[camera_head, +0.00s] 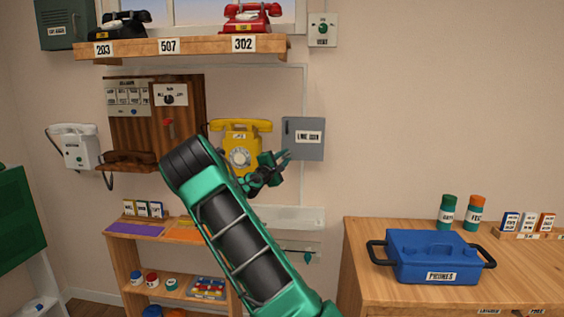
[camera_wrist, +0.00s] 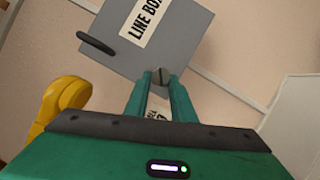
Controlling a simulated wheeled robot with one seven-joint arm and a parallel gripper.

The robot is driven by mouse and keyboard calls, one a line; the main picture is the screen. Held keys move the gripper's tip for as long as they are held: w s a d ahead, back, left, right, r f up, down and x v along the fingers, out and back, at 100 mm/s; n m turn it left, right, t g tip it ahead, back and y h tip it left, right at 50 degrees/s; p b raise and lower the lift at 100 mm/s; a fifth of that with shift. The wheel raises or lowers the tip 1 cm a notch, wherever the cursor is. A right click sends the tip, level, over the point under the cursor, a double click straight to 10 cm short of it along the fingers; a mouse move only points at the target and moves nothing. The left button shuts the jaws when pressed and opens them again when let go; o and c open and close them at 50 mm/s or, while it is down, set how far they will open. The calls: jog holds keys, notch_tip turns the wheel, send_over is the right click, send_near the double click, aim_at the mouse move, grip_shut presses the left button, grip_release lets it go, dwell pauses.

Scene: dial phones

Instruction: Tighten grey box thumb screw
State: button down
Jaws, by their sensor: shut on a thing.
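The grey box (camera_head: 303,139) labelled "LINE BOX" is on the wall, right of the yellow phone. In the wrist view the grey box (camera_wrist: 185,30) fills the upper middle, its door flat and a dark handle at its left. Its thumb screw (camera_wrist: 160,74) is a round grey head with a slot, at the box's lower edge. My gripper (camera_wrist: 160,78) has its two green fingers shut on the thumb screw, one on each side. In the head view my gripper (camera_head: 284,158) is at the box's lower left; the screw is hidden there.
The yellow phone (camera_head: 240,148) hangs close left of my gripper, and it shows at the left of the wrist view (camera_wrist: 62,98). A shelf (camera_head: 190,49) with phones is above. A blue box (camera_head: 432,252) stands on the wooden counter at right. The wall right of the grey box is clear.

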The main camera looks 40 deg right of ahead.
jog(key=m, duration=0.2)
jog(key=m+y, duration=0.1)
jog(key=m, duration=0.1)
jog(key=m+g+y, duration=0.1)
jog(key=m, duration=0.1)
jog(key=shift+r, duration=0.3)
jog(key=m+y, duration=0.1)
jog(key=m, duration=0.1)
jog(key=m+y, duration=0.1)
jog(key=m, duration=0.1)
jog(key=shift+s+d+r+y, duration=0.1)
jog(key=shift+s+r+y, duration=0.1)
jog(key=shift+y, duration=0.1)
jog(key=m+t+y, duration=0.1)
jog(key=m, duration=0.1)
jog(key=m+y, duration=0.1)
jog(key=m, duration=0.2)
jog(key=shift+s+d+t, duration=0.1)
jog(key=shift+s+t, duration=0.1)
jog(key=shift+t, duration=0.2)
jog(key=m+t+y, duration=0.1)
jog(key=m+y, duration=0.1)
jog(key=m, duration=0.1)
jog(key=shift+s+d+t, duration=0.1)
jog(key=shift+t, duration=0.3)
jog(key=c, duration=1.5)
grip_release()
jog(key=shift+r, duration=0.15)
